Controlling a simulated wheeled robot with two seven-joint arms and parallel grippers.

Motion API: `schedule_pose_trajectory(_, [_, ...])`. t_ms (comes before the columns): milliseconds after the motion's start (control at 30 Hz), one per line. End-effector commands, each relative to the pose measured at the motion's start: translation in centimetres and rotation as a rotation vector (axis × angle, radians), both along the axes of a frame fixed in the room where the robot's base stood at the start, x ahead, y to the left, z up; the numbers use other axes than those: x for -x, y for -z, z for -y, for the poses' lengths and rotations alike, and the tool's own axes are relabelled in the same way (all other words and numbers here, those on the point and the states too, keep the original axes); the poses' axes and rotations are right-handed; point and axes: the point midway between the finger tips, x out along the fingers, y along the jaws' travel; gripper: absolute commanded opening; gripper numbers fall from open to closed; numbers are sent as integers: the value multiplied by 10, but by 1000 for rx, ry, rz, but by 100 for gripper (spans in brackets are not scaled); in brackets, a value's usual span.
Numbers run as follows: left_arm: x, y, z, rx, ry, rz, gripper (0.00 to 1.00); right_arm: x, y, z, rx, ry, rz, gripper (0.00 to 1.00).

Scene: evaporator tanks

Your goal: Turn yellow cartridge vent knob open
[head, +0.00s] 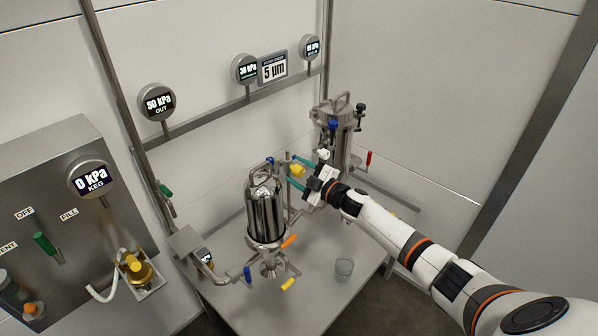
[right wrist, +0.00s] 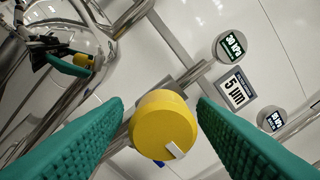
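The yellow vent knob (right wrist: 162,124) fills the middle of the right wrist view, a round cap with a white pointer mark at its lower right. It also shows in the head view (head: 297,170), beside the top of the shiny cartridge housing (head: 265,212). My right gripper (head: 291,174) is open, with its two green fingers on either side of the knob. In the right wrist view, the fingers (right wrist: 160,125) stand apart from the knob, with gaps on both sides. My left gripper is not in view.
A second steel housing (head: 338,140) with a blue knob and a red lever stands behind. Orange, yellow and blue handles sit low on the near housing. Gauges and a "5 µm" sign (head: 273,68) line the back wall.

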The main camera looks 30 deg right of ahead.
Motion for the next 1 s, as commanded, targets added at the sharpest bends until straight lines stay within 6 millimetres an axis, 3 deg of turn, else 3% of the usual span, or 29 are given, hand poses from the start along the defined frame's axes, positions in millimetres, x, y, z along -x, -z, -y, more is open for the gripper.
schedule_pose_trajectory(367, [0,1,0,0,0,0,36,7,0,3,3,1,2,52])
schedule_pose_trajectory(800, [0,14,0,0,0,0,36,86,3,30,2,-1,-2,52])
schedule_pose_trajectory(1000, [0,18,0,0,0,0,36,108,1,38,1,-1,0,52])
